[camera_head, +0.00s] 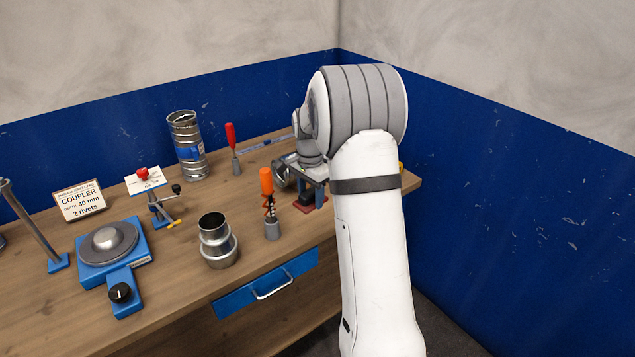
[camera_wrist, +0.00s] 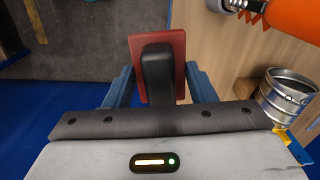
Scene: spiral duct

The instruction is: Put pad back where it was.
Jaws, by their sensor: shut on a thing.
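The pad is a dark red block with a black raised grip; it shows in the wrist view (camera_wrist: 136,75) and low under my gripper in the head view (camera_head: 303,209). My gripper (camera_wrist: 158,72) has its two blue fingers on either side of the black grip and is shut on it. In the head view my gripper (camera_head: 312,190) is over the right part of the bench, to the right of an orange-handled tool (camera_head: 267,186). I cannot tell whether the pad touches the bench.
A metal reducer (camera_head: 217,240), a red-handled tool (camera_head: 231,140) in a stand and a spiral duct (camera_head: 187,146) stand to the left on the wooden bench (camera_head: 180,285). A blue wall (camera_head: 520,200) is at the right.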

